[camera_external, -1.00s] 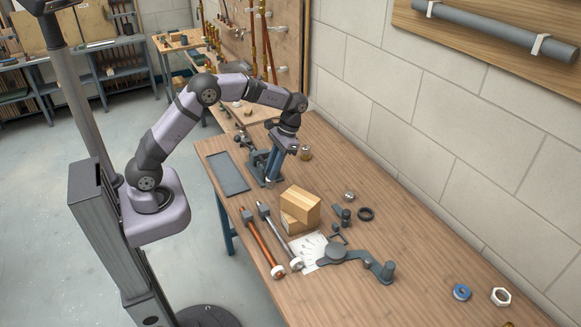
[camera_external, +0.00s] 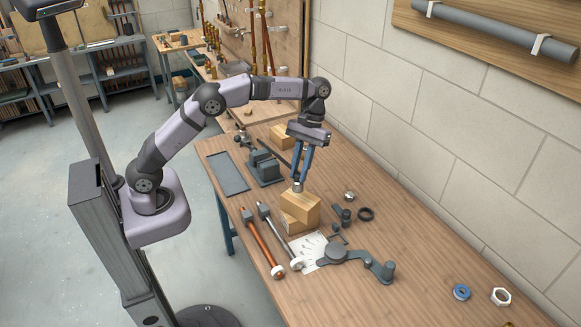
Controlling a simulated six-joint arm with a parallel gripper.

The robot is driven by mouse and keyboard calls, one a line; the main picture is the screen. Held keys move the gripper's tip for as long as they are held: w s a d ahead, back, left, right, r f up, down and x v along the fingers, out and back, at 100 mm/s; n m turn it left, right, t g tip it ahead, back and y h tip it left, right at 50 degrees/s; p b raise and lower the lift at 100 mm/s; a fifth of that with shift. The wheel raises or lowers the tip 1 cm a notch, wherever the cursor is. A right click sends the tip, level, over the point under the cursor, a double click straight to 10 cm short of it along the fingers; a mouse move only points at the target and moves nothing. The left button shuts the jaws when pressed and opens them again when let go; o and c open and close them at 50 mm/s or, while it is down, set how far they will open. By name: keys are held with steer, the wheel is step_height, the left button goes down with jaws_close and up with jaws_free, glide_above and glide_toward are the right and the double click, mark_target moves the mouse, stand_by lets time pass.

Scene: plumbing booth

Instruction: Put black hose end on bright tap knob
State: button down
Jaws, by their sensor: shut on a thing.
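My gripper (camera_external: 298,180) points down over the workbench. Its blue fingers are shut on a small pale, metallic-looking piece (camera_external: 297,188). That piece is at the top of the upper cardboard box (camera_external: 300,208); I cannot tell whether it touches the box. A small bright metal knob-like piece (camera_external: 349,196) is on the bench to the right of the boxes. A black ring (camera_external: 366,214) and a dark fitting (camera_external: 342,216) are near it. I cannot make out for sure which thing is the black hose end or the bright tap knob.
A dark vise (camera_external: 264,168) and a flat grey tray (camera_external: 227,172) are at the left. A copper pipe (camera_external: 262,243) and a silver pipe (camera_external: 281,233) lie in front. A grey jointed tool (camera_external: 350,256) lies right of them. The bench's right part is mostly clear.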

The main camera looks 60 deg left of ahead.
steer(key=s+d+r+n+t+h+b, duration=0.1)
steer(key=s+d+n+t, duration=0.35)
steer(key=d, duration=1.05)
steer(key=s+d+n+g+h, duration=0.1)
steer(key=s+d+n, duration=0.1)
steer(key=d+n, duration=0.95)
steer(key=shift+d+f+m+t+p, duration=0.1)
steer(key=shift+d+f+m+p, duration=0.45)
steer(key=shift+f, duration=2.9)
steer(key=shift+d+f+m+t+p, duration=0.1)
steer(key=shift+d+f+m+p, duration=0.35)
steer(key=shift+f, duration=3)
steer(key=shift+d+f+m+t+p, duration=0.1)
steer(key=shift+d+f+m+p, duration=0.4)
steer(key=shift+f, duration=2.95)
steer(key=shift+f+m, duration=0.1)
steer(key=shift+m, duration=0.2)
steer(key=c, duration=1.6)
jaws_free()
steer(key=b+v, duration=0.3)
steer(key=v, duration=0.9)
steer(key=shift+a, duration=0.15)
